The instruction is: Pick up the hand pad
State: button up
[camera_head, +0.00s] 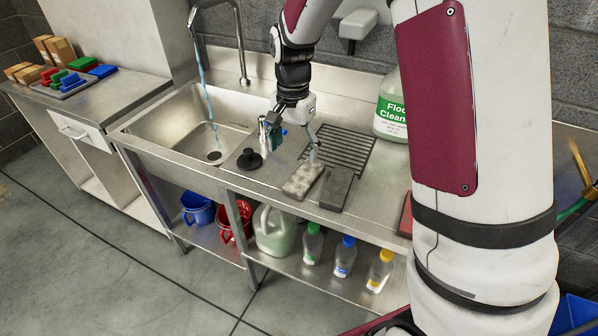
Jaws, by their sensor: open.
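Two flat pads lie side by side on the steel counter at its front edge, right of the sink. One is a light, mottled grey pad (302,181). The other is a dark grey pad (336,188) just to its right. I cannot tell for sure which is the hand pad. My gripper (292,146) is open and points down above the counter, behind and slightly left of the light pad. One finger appears close to the light pad's back end; I cannot tell whether they touch. Nothing shows between the fingers.
A black knobbed object (249,159) stands left of the pads. A black rack (345,150) and a floor cleaner jug (391,112) are behind. The sink (190,125) with a running tap is at left. Bottles and buckets sit on the shelf below. My arm hides the right side.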

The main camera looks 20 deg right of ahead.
send_over(297, 185)
jog(key=f, duration=0.7)
jog(key=shift+s+a+f, duration=0.1)
jog(key=shift+s+a, duration=0.05)
jog(key=shift+a, duration=0.2)
jog(key=shift+d+f+p, duration=0.15)
jog(key=shift+f+p, duration=0.05)
jog(key=shift+f, duration=1.1)
jog(key=shift+d+f+p, duration=0.15)
jog(key=shift+f+p, duration=0.05)
jog(key=shift+f, duration=1.1)
jog(key=c, duration=1.2)
